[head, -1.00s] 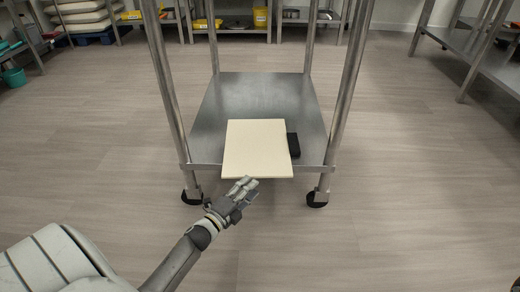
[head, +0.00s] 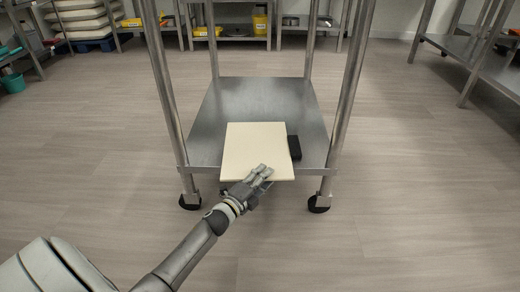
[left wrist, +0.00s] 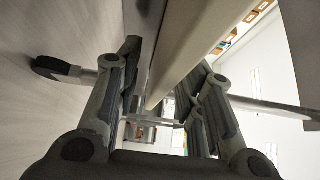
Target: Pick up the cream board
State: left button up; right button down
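The cream board (head: 255,147) lies flat on the lower metal shelf of a wheeled cart, its near edge jutting past the shelf's front lip. In the left wrist view the board (left wrist: 190,45) runs between the finger pairs. My left gripper (head: 263,173) is at the board's near edge, toward its right corner. In the left wrist view the gripper (left wrist: 168,75) is open, with fingers on both sides of the board edge and gaps visible. One finger hides a little of the board's near edge in the head view. My right gripper is not in view.
A black block (head: 294,147) lies on the shelf (head: 255,98) against or close to the board's right side. Upright cart legs (head: 347,95) stand left and right of the board. Floor around the cart is clear. A metal table (head: 480,60) stands at far right.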

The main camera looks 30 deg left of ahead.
pick_arm(q)
grip_shut()
jog(key=shift+r, duration=0.15)
